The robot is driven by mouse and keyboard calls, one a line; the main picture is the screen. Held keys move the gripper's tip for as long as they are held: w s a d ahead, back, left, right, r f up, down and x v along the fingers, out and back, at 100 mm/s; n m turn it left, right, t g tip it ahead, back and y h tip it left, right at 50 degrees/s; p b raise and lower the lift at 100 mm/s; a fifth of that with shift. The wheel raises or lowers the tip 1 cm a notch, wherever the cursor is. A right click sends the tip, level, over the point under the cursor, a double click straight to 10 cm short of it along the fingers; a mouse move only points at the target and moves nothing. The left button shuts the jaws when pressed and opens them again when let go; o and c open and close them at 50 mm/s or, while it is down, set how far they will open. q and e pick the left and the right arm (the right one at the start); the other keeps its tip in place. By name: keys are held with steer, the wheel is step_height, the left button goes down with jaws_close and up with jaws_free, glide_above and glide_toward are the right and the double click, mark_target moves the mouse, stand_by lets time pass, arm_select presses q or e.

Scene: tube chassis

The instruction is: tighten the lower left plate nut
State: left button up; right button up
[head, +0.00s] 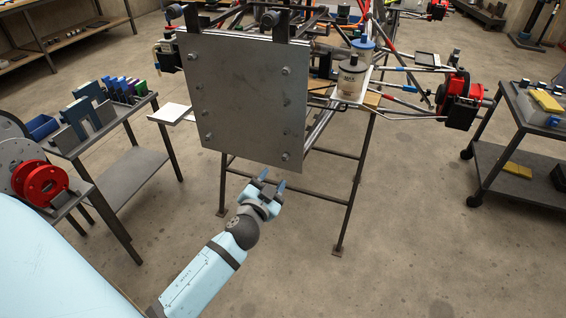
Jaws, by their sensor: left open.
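A grey metal plate (245,100) stands upright on the front of the tube chassis. Another nut (285,156) sits at the lower right, and more show at the upper left (192,57) and upper right (286,71). No object shows between the fingers. My right gripper is out of the picture.
The chassis rests on a dark tube stand (349,210). A lidded container (352,78) sits right of the plate. The floor in front is clear.

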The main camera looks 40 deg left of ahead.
mark_target(284, 160)
arm_select(q)
steer(key=x, duration=0.8)
steer(key=shift+w, duration=0.15)
jaws_close()
